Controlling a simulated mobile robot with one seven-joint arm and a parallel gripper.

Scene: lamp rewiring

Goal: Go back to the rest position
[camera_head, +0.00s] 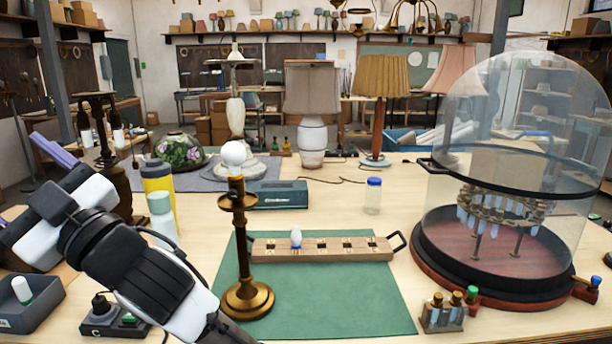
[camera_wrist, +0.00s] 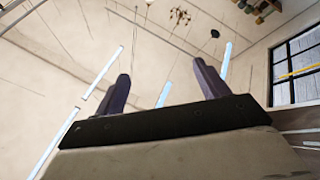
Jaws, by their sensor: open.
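My gripper (camera_wrist: 165,86) is open and empty. In the wrist view its two purple fingers stand apart against the ceiling, with nothing between them. In the head view the gripper (camera_head: 52,150) is raised at the left, pointing up and left. My arm comes in from the bottom and covers part of the bench's left side. The gripper is apart from the things on the bench.
A brass candlestick lamp (camera_head: 240,250) with a white bulb (camera_head: 232,153) stands on the green mat (camera_head: 345,305). A wooden bulb rack (camera_head: 345,249) lies behind it. A glass dome (camera_head: 510,150) stands right. A yellow bottle (camera_head: 155,180) is close behind my arm.

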